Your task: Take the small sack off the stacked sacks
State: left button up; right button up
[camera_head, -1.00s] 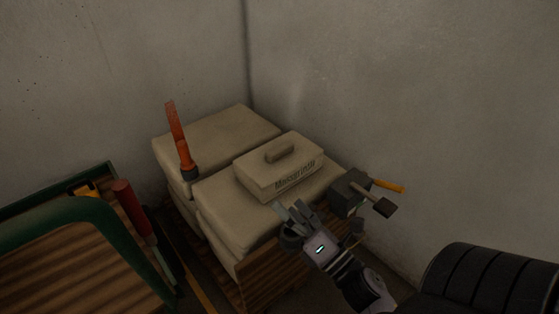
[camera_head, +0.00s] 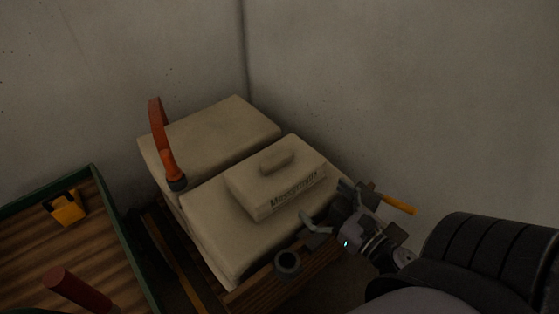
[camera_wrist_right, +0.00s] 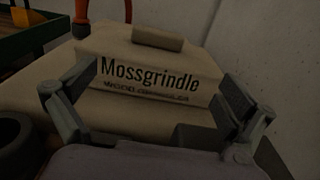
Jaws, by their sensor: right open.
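The small sack (camera_head: 275,182) is beige, with dark "Mossgrindle" lettering and a raised grip on top. It lies on the stacked sacks (camera_head: 210,235), which are larger and plain beige, in the corner. It also shows straight ahead in the right wrist view (camera_wrist_right: 145,72). My right gripper (camera_head: 325,207) is open and empty, at the small sack's lettered front side, near its right end in the head view. In the right wrist view its fingers (camera_wrist_right: 160,100) stand spread to either side of the lettering. I cannot tell whether they touch the sack. My left gripper is not seen.
A dark round cup-like object (camera_head: 287,264) is at the front edge. A green-rimmed wooden cart (camera_head: 122,235) stands left; walls close the back.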

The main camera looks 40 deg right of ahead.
jog(key=p, duration=0.1)
send_near(280, 161)
jog(key=w, duration=0.5)
jog(key=shift+w+a+f, duration=0.15)
jog(key=shift+w+f, duration=0.1)
jog(key=shift+f, duration=0.05)
jog(key=w, duration=0.3)
jog(key=w+p, duration=0.1)
jog(key=w, duration=0.2)
jog(key=shift+a, duration=0.25)
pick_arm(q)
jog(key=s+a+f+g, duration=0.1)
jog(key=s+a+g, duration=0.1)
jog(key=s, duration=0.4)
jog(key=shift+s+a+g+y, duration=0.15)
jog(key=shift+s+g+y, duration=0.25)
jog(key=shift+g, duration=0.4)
pick_arm(e)
jog(key=c, duration=1.8)
jog(key=shift+w+r, duration=0.1)
jog(key=shift+r, duration=0.15)
jog(key=shift+c, duration=0.4)
